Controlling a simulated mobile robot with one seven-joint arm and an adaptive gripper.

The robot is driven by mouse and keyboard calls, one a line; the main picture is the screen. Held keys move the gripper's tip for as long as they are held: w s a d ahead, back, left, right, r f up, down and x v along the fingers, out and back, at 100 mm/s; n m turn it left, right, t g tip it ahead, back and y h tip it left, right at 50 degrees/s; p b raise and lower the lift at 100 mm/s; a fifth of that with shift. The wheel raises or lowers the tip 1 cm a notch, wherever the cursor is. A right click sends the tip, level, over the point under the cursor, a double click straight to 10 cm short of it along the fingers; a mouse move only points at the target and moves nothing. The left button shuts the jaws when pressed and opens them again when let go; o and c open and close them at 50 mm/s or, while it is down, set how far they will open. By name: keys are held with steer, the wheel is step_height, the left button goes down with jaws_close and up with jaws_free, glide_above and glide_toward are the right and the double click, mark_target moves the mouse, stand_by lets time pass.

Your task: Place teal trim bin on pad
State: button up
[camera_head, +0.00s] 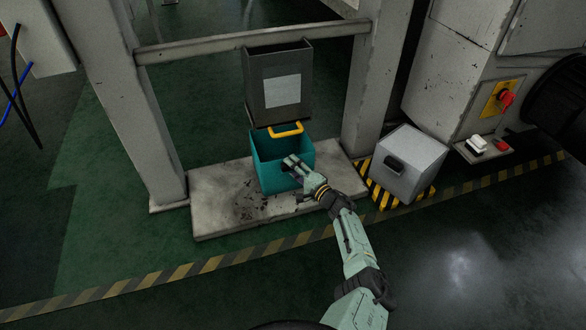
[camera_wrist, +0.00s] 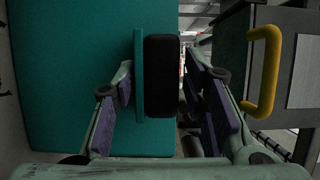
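The teal bin (camera_head: 272,176) stands upright on a pale, stained slab (camera_head: 225,207) below a grey chute. In the wrist view the bin (camera_wrist: 70,80) fills the left side. A black grip block (camera_wrist: 160,76) sits beside a narrow teal strip of the bin. My gripper (camera_head: 300,170) is at the bin's front right. Its fingers (camera_wrist: 158,95) lie on either side of the strip and block, very close to them. I cannot tell whether they press on them. The bin's inside is mostly hidden.
The grey chute box (camera_head: 279,88) with a yellow handle (camera_head: 286,129) hangs just above the bin. Frame posts stand at both sides. A closed grey box (camera_head: 410,163) stands on a yellow-black striped pad (camera_head: 381,196) at right. Green floor lies open at left.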

steer(key=shift+o, duration=1.1)
steer(key=p+v, duration=0.5)
steer(key=v, duration=0.7)
steer(key=shift+p, duration=0.3)
